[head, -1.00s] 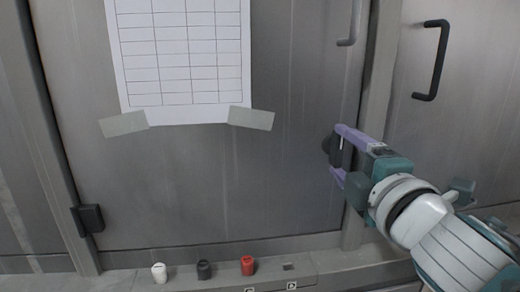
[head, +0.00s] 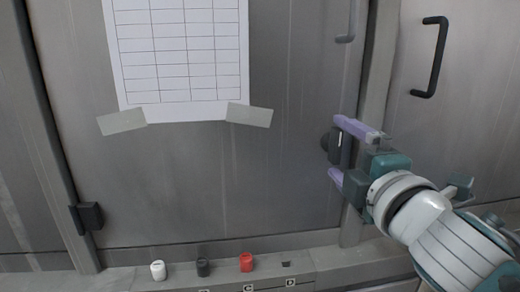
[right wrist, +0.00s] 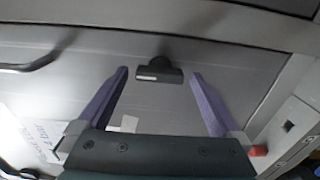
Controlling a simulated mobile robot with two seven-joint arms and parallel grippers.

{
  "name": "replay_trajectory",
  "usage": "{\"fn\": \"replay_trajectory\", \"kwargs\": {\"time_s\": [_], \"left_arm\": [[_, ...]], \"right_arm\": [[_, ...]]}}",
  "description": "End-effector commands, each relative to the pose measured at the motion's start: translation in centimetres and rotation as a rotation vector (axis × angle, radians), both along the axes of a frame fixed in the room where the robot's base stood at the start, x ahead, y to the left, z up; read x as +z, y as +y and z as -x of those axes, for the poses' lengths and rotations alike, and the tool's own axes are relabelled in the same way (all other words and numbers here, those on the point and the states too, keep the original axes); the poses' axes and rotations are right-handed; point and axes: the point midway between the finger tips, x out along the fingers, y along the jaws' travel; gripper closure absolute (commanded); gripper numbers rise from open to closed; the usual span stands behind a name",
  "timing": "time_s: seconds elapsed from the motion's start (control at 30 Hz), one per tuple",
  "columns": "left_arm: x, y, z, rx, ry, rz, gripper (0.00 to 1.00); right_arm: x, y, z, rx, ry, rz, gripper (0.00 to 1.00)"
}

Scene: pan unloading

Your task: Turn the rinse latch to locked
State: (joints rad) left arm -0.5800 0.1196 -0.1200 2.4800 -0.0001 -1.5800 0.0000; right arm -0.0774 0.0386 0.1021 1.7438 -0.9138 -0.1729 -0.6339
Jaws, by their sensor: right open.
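The rinse latch appears to be the dark knob with a short white mark (head: 333,146) at the right edge of the large grey door. In the head view its white mark stands upright. My right gripper (head: 337,147) is open, with purple fingers above and below the latch. In the right wrist view, the latch (right wrist: 160,73) lies between and slightly beyond the two fingertips (right wrist: 160,74), with a gap on both sides. Whether the fingers overlap it in depth is hard to tell. No latch label is readable. My left gripper is out of view.
A taped paper chart (head: 182,55) hangs on the door. A dark handle (head: 431,57) is on the panel to the right. White (head: 158,270), black (head: 203,268) and red (head: 246,262) small pieces stand on the ledge below.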

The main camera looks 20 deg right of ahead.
Motion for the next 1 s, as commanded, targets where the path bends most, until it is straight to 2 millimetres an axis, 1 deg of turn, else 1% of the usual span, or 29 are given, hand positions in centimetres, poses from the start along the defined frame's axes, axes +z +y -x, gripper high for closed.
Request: {"fn": "replay_trajectory", "kwargs": {"time_s": [0.07,0.17,0.4,0.5,0.6,0.77,1.0], "left_arm": [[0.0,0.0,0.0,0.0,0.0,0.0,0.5],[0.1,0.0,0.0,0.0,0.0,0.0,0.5],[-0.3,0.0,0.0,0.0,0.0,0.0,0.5],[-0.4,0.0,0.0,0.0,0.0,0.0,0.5],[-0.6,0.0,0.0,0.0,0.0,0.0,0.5],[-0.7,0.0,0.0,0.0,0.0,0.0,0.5],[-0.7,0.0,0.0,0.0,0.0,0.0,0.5]], "right_arm": [[0.0,0.1,0.4,0.0,0.001,-0.001,0.0],[-0.1,0.4,1.6,0.0,0.002,-0.003,0.0],[-0.2,1.5,6.2,-0.001,0.003,-0.003,0.0],[-0.2,1.8,7.8,-0.002,0.003,-0.002,0.0],[-0.2,2.1,8.9,-0.001,0.003,-0.002,0.0],[-0.1,2.3,9.6,-0.001,0.001,0.001,0.0],[0.0,2.3,9.6,0.0,0.0,0.001,0.0]]}}
